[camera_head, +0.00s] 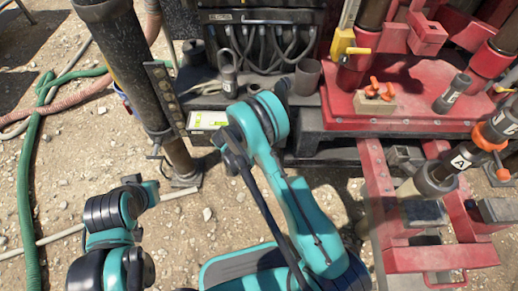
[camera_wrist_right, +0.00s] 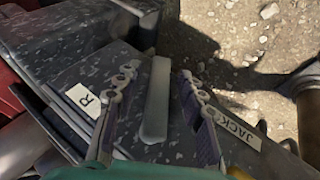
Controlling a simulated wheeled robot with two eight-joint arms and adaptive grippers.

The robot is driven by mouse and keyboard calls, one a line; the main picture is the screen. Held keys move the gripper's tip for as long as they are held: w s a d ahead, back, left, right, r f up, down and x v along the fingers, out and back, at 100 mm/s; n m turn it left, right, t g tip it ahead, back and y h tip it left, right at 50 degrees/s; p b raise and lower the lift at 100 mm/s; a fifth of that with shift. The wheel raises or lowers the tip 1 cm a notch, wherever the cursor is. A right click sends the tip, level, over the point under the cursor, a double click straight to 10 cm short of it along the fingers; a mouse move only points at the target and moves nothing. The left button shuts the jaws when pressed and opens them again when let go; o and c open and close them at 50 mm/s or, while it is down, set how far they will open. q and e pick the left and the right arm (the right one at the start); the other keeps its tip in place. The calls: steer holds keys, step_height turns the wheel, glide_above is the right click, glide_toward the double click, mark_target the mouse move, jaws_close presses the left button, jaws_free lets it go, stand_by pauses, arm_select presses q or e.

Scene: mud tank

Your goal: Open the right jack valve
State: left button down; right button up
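In the right wrist view, a pale grey bar-like lever (camera_wrist_right: 156,105) stands out from a worn dark metal housing (camera_wrist_right: 75,50). A white label "R" (camera_wrist_right: 83,98) is to its left and a white label "JACK" (camera_wrist_right: 240,133) to its right. My right gripper (camera_wrist_right: 157,74) is open, one finger on each side of the lever, with visible gaps; contact cannot be seen. In the head view my right arm reaches up the middle and hides its gripper and the lever.
In the head view, a red metal platform (camera_head: 395,122) with pipes is at right. A black panel with hoses (camera_head: 262,35) is at the back, beside a thick dark pipe (camera_head: 130,65). A green hose (camera_head: 28,190) lies on open gravel (camera_head: 70,165) at left.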

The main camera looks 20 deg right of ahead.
steer(key=shift+d+f, duration=0.15)
steer(key=shift+f, duration=0.05)
steer(key=shift+r, duration=0.1)
jaws_close()
steer(key=h, duration=0.2)
steer(key=d+r+n+h, duration=0.1)
steer(key=h, duration=0.1)
steer(key=shift+s+g, duration=0.1)
steer(key=shift+g, duration=0.3)
steer(key=shift+s+d+r+n+h, duration=0.15)
steer(key=shift+d+r+h, duration=0.1)
steer(key=shift+h, duration=0.35)
steer(key=shift+w+d+r+n+h, duration=0.15)
steer(key=shift+r+h, duration=0.1)
steer(key=shift+h, duration=0.35)
steer(key=shift+s, duration=0.1)
